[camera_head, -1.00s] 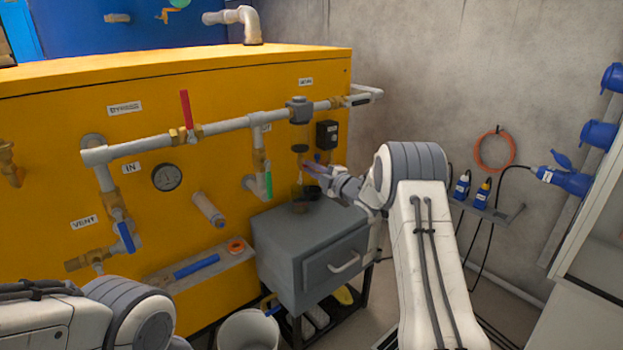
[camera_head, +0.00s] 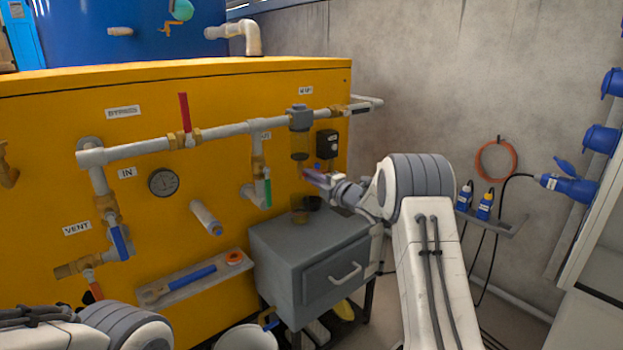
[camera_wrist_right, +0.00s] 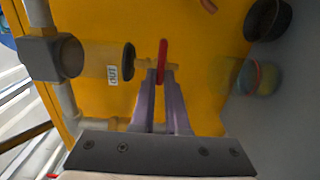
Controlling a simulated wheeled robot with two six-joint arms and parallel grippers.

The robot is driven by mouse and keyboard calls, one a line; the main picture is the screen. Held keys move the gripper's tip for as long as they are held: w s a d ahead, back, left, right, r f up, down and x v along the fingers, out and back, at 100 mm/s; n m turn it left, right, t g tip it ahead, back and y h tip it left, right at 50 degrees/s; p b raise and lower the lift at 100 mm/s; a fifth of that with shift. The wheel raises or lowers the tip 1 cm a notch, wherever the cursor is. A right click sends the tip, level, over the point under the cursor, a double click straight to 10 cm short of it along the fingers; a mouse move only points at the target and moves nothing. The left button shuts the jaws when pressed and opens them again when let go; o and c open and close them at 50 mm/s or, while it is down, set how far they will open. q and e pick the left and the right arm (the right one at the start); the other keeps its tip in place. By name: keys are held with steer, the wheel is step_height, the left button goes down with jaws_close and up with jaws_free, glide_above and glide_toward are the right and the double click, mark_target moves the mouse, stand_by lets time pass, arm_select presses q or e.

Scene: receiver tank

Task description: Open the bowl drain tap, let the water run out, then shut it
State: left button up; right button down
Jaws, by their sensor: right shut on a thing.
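The filter bowl (camera_head: 300,143) hangs under a grey head on the white pipe, in front of the yellow cabinet. It also shows in the right wrist view (camera_wrist_right: 95,60), lying sideways in the picture. The drain tap at its end has a brass body and a red lever (camera_wrist_right: 162,58). My right gripper (camera_head: 305,173) is at the tap below the bowl. Its purple fingers (camera_wrist_right: 158,78) are shut on the red lever. A clear jar (camera_head: 299,211) stands below on the grey drawer box. I cannot tell the water levels. My left gripper is out of view; only my left arm shows.
A black cup (camera_head: 314,202) stands beside the jar on the grey drawer box (camera_head: 280,241). Other valves have a red lever (camera_head: 184,112), a green lever (camera_head: 268,192) and a blue lever (camera_head: 120,243). A shelf (camera_head: 165,288) with a blue-handled tool is lower left.

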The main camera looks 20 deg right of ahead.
steer(key=c, duration=0.9)
jaws_free()
steer(key=p+v, duration=0.2)
steer(key=v, duration=0.8)
steer(key=shift+s, duration=0.3)
steer(key=shift+d, duration=0.1)
